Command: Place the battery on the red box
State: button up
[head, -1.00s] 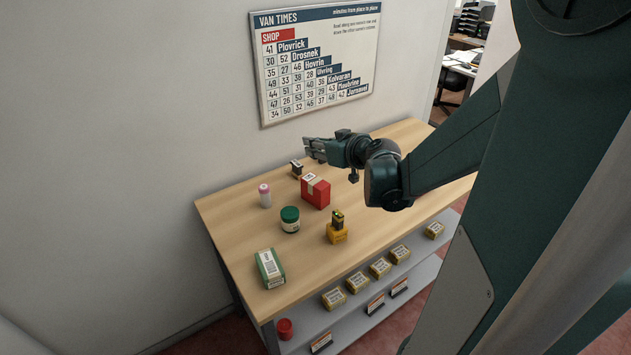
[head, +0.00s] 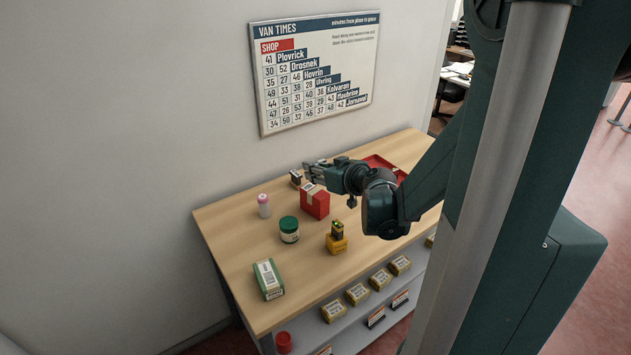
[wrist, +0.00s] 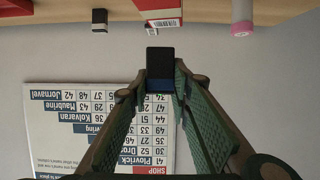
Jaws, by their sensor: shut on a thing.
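My gripper (head: 308,172) is shut on a small black and dark blue block (wrist: 160,68), which looks like the battery; I cannot read a label on it. In the wrist view the fingertips (wrist: 160,82) press on both its sides. The red box (head: 315,203), with a pale label on top, stands on the counter; in the head view my gripper overlaps its far upper edge. The red box also shows at the top of the wrist view (wrist: 165,13). The held block is hard to make out in the head view.
A small black item with a white part (head: 295,178) stands behind the red box. A pink-capped bottle (head: 264,206), green-lidded jar (head: 289,230), green box (head: 268,279) and yellow box (head: 336,243) bearing a dark-and-yellow item (head: 337,229) stand nearby. A red tray (head: 376,161) is partly behind my arm.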

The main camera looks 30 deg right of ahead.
jog(key=shift+f, duration=0.15)
jog(key=shift+f+b, duration=0.55)
jog(key=shift+f, duration=1.4)
jog(key=shift+f, duration=0.2)
jog(key=o, duration=0.9)
jog(key=shift+r, duration=0.1)
jog(key=shift+r, duration=0.1)
jog(key=shift+r, duration=0.1)
jog(key=shift+p+v, duration=1.05)
jog(key=shift+v, duration=4.95)
